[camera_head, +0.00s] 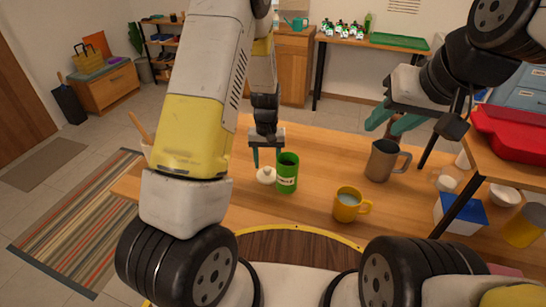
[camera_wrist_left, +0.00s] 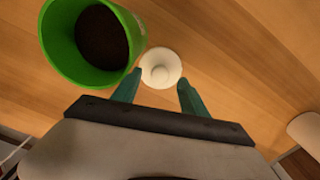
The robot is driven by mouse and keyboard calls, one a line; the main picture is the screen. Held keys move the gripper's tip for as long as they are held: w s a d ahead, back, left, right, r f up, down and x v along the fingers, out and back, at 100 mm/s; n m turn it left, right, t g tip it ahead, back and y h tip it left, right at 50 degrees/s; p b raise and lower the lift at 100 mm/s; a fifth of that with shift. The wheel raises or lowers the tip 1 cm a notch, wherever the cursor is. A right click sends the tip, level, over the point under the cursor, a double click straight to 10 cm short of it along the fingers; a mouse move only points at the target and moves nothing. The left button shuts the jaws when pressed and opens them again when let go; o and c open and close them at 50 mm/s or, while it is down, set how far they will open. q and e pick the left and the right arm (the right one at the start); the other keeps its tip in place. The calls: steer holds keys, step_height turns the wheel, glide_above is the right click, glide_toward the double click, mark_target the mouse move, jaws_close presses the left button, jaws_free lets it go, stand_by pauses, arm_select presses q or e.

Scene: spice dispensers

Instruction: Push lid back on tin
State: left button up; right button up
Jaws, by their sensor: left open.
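The green tin (camera_head: 288,173) stands upright and open on the wooden table. In the left wrist view the tin (camera_wrist_left: 92,42) shows dark contents inside. The white round lid (camera_head: 266,175) with a knob lies on the table just left of the tin; it also shows in the left wrist view (camera_wrist_left: 161,68). My left gripper (camera_head: 267,154) is open and empty above the lid, its fingertips on either side of it in the left wrist view (camera_wrist_left: 160,88). My right gripper (camera_head: 386,119) is apart from both, near a grey mug; its teal fingers appear spread.
A yellow mug (camera_head: 347,204) with pale liquid stands right of the tin, and the grey mug (camera_head: 382,160) stands further back. A white container with a blue lid (camera_head: 461,212) is at the right.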

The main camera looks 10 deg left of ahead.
mark_target(267, 168)
arm_select(q)
steer(key=shift+f, duration=0.85)
jaws_close()
steer(key=shift+r, duration=0.2)
step_height(267, 168, up, 18)
steer(key=shift+f, duration=0.15)
stand_by(0.4)
